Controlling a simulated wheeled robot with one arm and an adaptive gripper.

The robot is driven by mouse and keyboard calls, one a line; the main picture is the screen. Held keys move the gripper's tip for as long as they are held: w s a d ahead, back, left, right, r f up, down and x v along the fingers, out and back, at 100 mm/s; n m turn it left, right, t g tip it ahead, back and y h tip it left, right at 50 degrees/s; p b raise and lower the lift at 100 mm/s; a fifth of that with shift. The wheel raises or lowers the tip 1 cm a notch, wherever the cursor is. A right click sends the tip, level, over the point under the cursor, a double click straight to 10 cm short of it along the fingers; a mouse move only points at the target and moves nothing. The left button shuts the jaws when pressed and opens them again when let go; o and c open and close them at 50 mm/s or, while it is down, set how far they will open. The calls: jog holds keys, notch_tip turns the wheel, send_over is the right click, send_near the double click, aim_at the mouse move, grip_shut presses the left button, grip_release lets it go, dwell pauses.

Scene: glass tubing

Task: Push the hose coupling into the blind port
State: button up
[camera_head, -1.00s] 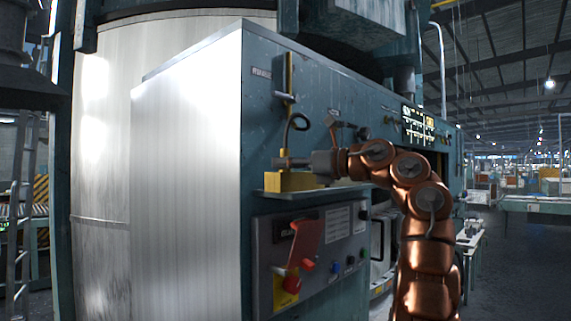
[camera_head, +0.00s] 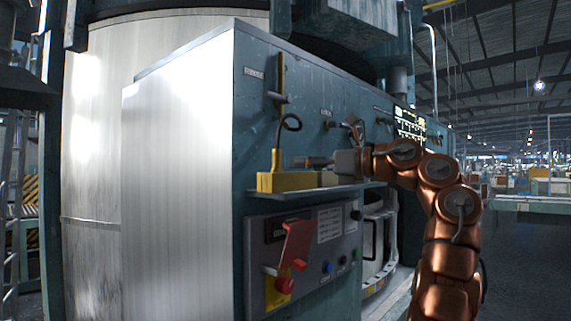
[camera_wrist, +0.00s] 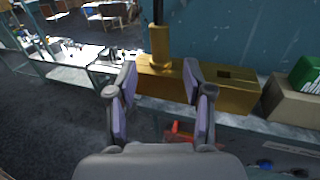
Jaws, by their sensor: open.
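The hose coupling (camera_wrist: 160,45) is a yellow upright cylinder with a black hose rising from its top. It stands at the yellow block (camera_wrist: 237,94); how deep it sits is unclear. In the head view the coupling (camera_head: 275,160) is at the left end of the block (camera_head: 284,182), under the curled black hose (camera_head: 289,123). My gripper (camera_head: 308,162) is level with the coupling, to its right. In the wrist view my gripper (camera_wrist: 160,76) is open, its purple-padded fingers apart, with the coupling between and beyond the tips. I cannot tell which opening is the blind port.
The block rests on a narrow shelf (camera_head: 350,189) against the teal panel (camera_head: 305,88). A cardboard-coloured box (camera_wrist: 290,103) and a green box (camera_wrist: 307,73) sit beside it. Below is a control panel with a red lever (camera_head: 297,246). Open floor lies to the right.

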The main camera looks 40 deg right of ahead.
jog(key=shift+v, duration=2.7)
